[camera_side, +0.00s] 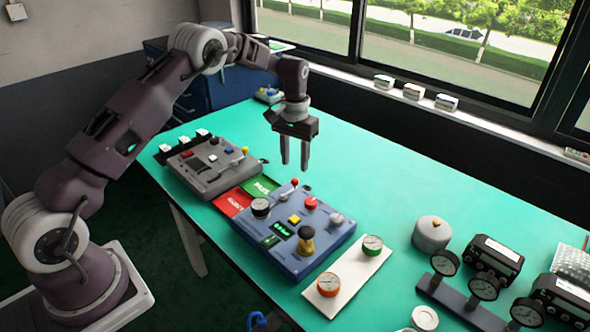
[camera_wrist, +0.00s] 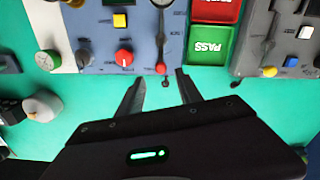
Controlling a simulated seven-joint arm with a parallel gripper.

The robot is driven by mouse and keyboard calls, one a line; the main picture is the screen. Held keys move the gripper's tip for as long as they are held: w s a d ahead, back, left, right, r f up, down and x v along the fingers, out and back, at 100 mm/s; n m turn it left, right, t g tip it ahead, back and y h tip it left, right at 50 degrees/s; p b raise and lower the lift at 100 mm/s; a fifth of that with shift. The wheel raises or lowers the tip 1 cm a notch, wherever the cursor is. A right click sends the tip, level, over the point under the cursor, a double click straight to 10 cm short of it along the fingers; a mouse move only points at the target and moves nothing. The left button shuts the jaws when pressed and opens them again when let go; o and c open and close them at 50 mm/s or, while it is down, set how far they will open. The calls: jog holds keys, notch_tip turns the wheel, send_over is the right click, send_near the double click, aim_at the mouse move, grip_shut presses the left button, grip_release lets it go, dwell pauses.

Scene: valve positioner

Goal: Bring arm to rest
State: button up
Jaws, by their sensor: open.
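My gripper (camera_side: 294,152) hangs with its fingers pointing down above the green table (camera_side: 385,165), behind the blue control panel (camera_side: 325,245). Its two fingers are apart and hold nothing. In the wrist view my gripper (camera_wrist: 160,88) shows the same gap, with bare table between and around the fingers. The blue panel (camera_wrist: 100,45) lies just beyond the fingertips there, with a red knob (camera_wrist: 124,57) and a yellow button (camera_wrist: 120,20). My arm reaches over from its base at the left.
A grey control box (camera_side: 205,180) and red and green cards (camera_side: 235,203) lie left of the blue panel. The far table strip is mostly clear.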

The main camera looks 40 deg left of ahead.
jog(key=shift+r, duration=0.1)
jog(key=s+d+r+m+t, duration=0.15)
jog(key=s+d+r, duration=0.25)
jog(key=s+r, duration=0.55)
jog(key=s+d+r+t, duration=0.25)
jog(key=s+r, duration=0.35)
jog(key=r, duration=0.7)
jog(key=s+d, duration=0.2)
jog(key=s, duration=0.9)
jog(key=s+d+f+m+t, duration=0.1)
jog(key=s+d, duration=0.1)
jog(key=s, duration=0.9)
jog(key=shift+s+d+t, duration=0.2)
jog(key=shift+s+t, duration=0.05)
jog(key=shift+t, duration=0.05)
